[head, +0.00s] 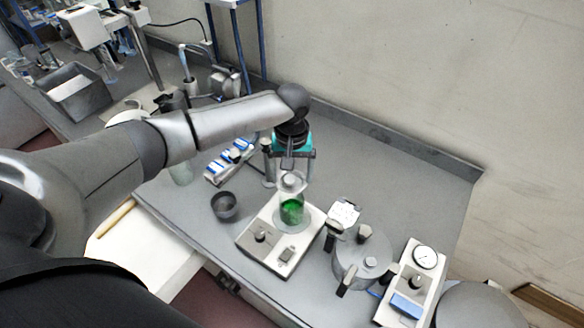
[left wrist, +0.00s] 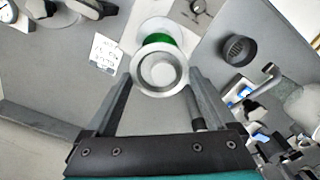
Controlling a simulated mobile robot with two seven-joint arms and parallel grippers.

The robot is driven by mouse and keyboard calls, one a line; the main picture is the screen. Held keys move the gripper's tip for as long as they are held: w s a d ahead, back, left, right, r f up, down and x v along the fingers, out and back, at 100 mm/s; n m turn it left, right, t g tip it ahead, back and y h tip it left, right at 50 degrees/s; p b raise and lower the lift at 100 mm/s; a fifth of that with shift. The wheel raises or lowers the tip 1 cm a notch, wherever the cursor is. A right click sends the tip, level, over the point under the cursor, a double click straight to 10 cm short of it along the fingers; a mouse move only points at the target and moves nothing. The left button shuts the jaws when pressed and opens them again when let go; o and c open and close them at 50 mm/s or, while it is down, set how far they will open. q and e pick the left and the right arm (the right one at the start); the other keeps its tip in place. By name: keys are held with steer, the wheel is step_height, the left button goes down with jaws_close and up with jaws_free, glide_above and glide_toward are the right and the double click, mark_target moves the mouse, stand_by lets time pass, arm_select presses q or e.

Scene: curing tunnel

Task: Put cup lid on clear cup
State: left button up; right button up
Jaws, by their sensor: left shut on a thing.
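The cup lid (head: 292,181), pale and round with a raised centre, is between the fingers of my left gripper (head: 294,172). In the left wrist view the lid (left wrist: 160,70) sits between the tips of my left gripper (left wrist: 161,76), which is shut on it. The clear cup (head: 291,210) holds green contents and stands upright on a white stirrer plate, directly below the lid. In the left wrist view the lid hides most of the cup, and only some green (left wrist: 158,39) shows past its rim. I cannot tell whether lid and cup touch. My right gripper is not in view.
The white stirrer plate (head: 263,243) has knobs at its front. A dark bowl (head: 224,206) stands left of it, with a blue-and-white rack (head: 229,161) behind. A grey lidded pot (head: 362,262) and a white gauge unit (head: 411,286) stand to the right. The back right bench is clear.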

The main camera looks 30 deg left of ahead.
arm_select(q)
steer(key=shift+f+b, duration=0.9)
steer(key=shift+f, duration=0.35)
step_height(320, 180, down, 2)
steer(key=shift+b, duration=1.25)
steer(key=shift+f, duration=0.85)
steer(key=shift+f+p, duration=0.2)
steer(key=shift+p, duration=0.3)
steer(key=shift+f, duration=0.35)
steer(key=o, duration=1)
